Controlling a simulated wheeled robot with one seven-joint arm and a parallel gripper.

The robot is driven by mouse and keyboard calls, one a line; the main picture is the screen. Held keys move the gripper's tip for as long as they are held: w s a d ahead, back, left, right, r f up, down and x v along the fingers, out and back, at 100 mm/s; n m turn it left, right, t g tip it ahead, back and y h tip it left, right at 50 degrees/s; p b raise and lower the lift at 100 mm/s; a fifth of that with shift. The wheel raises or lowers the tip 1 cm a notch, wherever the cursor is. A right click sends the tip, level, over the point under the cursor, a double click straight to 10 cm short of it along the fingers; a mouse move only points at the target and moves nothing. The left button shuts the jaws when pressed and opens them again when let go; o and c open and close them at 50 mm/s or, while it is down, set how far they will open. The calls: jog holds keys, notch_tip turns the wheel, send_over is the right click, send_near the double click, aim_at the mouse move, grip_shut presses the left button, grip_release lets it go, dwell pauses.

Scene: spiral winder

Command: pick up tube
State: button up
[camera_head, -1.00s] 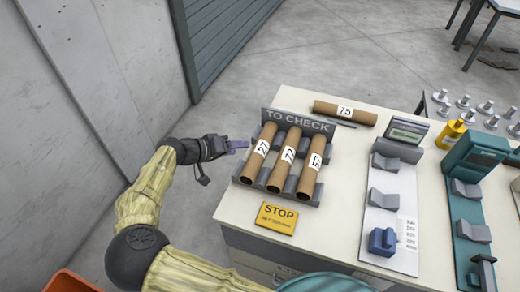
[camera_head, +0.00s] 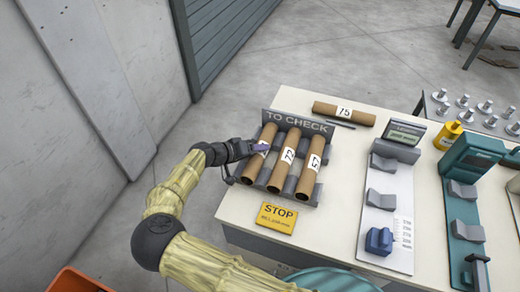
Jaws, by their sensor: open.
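Three brown cardboard tubes lie side by side in a grey rack (camera_head: 318,190) marked "TO CHECK" at the table's left end. The left tube (camera_head: 268,134) is partly covered by my gripper, and its label is mostly hidden. The middle tube (camera_head: 291,140) is labelled 72, and the right tube (camera_head: 309,177) has a label that reads about 57. My gripper (camera_head: 264,148) is open, with its purple fingertips at the left tube's label. Whether the fingers touch the tube I cannot tell. A fourth tube (camera_head: 325,108), labelled 75, lies crosswise behind the rack.
A yellow STOP sign (camera_head: 277,217) lies in front of the rack. A white measuring device (camera_head: 384,218) with a display and a teal machine (camera_head: 468,200) stand to the right. A yellow bottle (camera_head: 447,136) and several metal pieces are at the back right. Table between rack and device is clear.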

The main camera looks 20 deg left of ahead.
jog(key=shift+w+d+f, duration=0.2)
jog(key=shift+w+d, duration=0.05)
jog(key=shift+w, duration=0.05)
jog(key=c, duration=0.8)
jog(key=shift+r, duration=0.1)
notch_tip(320, 180, up, 18)
jog(key=shift+f+b, duration=0.1)
jog(key=shift+b, duration=1.1)
